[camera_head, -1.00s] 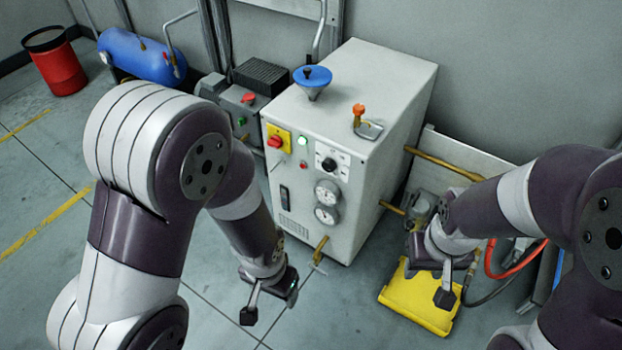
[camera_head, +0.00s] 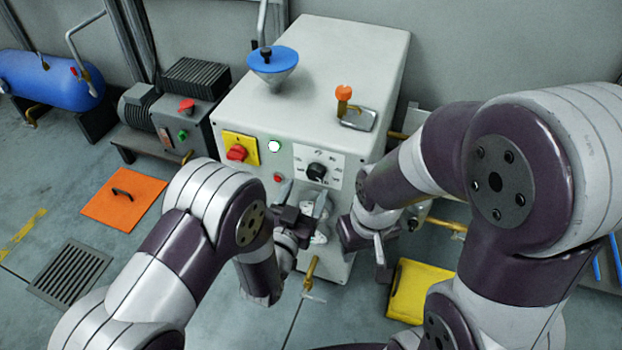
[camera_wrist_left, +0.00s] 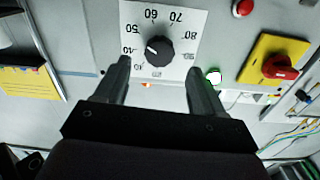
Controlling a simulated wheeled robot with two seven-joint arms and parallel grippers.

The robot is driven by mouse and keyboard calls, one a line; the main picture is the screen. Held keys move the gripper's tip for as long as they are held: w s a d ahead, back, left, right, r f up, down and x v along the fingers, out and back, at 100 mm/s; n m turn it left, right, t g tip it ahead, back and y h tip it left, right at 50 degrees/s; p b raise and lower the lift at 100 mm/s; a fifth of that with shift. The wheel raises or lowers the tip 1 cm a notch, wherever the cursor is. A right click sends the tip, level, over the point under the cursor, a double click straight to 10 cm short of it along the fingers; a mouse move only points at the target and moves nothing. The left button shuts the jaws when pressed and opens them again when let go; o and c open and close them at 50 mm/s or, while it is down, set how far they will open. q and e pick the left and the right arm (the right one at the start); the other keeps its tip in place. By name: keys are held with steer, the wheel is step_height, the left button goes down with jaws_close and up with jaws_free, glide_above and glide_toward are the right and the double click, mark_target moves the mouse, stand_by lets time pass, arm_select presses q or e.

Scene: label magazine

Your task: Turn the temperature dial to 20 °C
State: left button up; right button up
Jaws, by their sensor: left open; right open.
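The temperature dial (camera_head: 316,171) is a black knob on a white scale plate on the front of the grey machine. In the left wrist view, the dial (camera_wrist_left: 160,51) has numbers around it, with 40, 50, 60, 70 and 80 readable. Its white mark points left, roughly toward 40; the exact reading is unclear. My left gripper (camera_head: 303,198) is open just below the dial in the head view. In the left wrist view its fingertips (camera_wrist_left: 158,68) are spread to either side of the knob, apparently not touching it. My right gripper (camera_head: 362,250) is open and empty, lower right of the panel.
A red switch on a yellow plate (camera_head: 239,148) and a lit green lamp (camera_head: 274,146) are left of the dial. A blue funnel (camera_head: 273,60) and an orange-knobbed lever (camera_head: 344,95) stand on top. A yellow case (camera_head: 416,290) lies on the floor, right.

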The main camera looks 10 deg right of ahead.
mark_target(314, 175)
arm_select(q)
steer(key=b+x, duration=0.1)
steer(key=x, duration=0.4)
steer(key=shift+w+d, duration=0.15)
steer(key=c, duration=1.1)
steer(key=shift+o, duration=0.2)
